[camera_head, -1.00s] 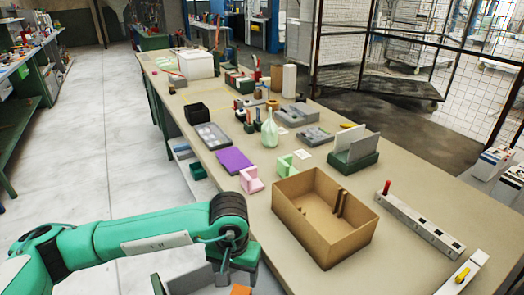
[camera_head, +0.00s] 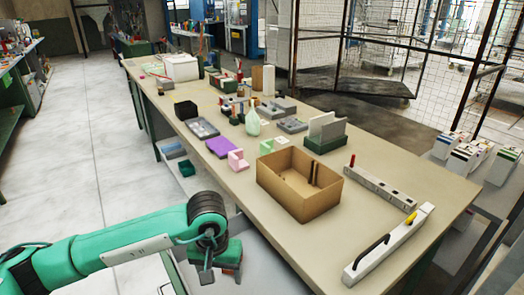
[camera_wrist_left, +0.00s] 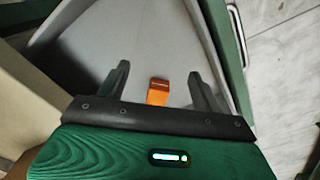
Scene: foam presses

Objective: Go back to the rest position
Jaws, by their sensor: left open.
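My left arm comes in from the left in the head view, and its gripper (camera_head: 218,265) is beside the near left edge of the workbench (camera_head: 290,240). The gripper points down, and its fingertips are hard to make out there. In the left wrist view the two dark fingers (camera_wrist_left: 158,74) stand apart. A small orange piece (camera_wrist_left: 158,92) shows between them, not touching either finger; I cannot tell what it rests on. Below the fingers is a pale grey surface (camera_wrist_left: 150,35) with a green edge and a metal handle. My right gripper is out of sight.
On the bench stand an open cardboard box (camera_head: 290,203), pink (camera_head: 237,160) and green (camera_head: 266,147) foam pieces, a purple pad (camera_head: 221,147) and a white bar with a black handle (camera_head: 390,245). The floor (camera_head: 110,190) left of the bench is clear.

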